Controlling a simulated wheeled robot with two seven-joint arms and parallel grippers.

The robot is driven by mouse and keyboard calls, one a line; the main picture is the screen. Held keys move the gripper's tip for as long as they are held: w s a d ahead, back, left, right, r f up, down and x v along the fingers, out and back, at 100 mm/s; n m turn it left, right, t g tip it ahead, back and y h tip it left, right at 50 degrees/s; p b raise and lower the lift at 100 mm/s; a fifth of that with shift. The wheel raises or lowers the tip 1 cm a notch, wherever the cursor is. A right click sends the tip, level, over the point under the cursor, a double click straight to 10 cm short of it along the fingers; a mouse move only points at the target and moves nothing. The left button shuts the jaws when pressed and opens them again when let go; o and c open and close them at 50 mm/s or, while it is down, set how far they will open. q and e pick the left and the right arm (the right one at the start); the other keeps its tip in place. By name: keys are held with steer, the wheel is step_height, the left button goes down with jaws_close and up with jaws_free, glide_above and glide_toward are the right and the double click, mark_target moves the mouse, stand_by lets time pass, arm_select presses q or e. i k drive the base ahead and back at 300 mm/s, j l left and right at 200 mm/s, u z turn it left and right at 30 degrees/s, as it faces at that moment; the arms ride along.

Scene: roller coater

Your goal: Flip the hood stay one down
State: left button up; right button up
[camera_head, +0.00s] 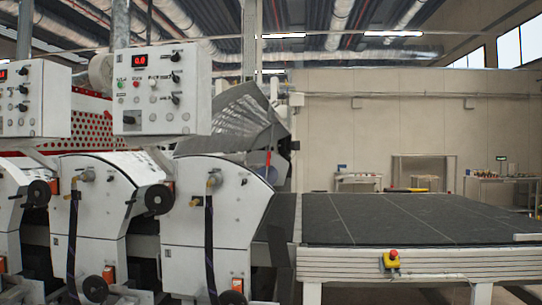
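A grey, dark-panelled hood (240,115) stands tilted up behind the rightmost white machine unit (215,220). A small, thin part with red and blue on it (268,160) shows below the hood's right side; it may be the hood stay, but it is too small to tell. The hood's lower left is hidden behind a control box (160,90). Neither of my grippers is in view.
White roller units with black handwheels (159,199) fill the left. A dark conveyor bed (390,218) with a white front rail extends right, with a yellow and red emergency stop (391,260) on it. Workbenches (490,185) stand by the back wall.

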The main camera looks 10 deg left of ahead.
mark_target(269, 154)
steer(key=i+l+z, duration=0.1)
steer(key=i, duration=0.55)
steer(key=i+z, duration=0.15)
steer(key=i, duration=0.45)
steer(key=i+z, duration=0.1)
steer(key=i, duration=0.55)
steer(key=i+j+z, duration=0.1)
steer(key=i, duration=0.5)
steer(key=i+j+z, duration=0.15)
steer(key=i, duration=0.45)
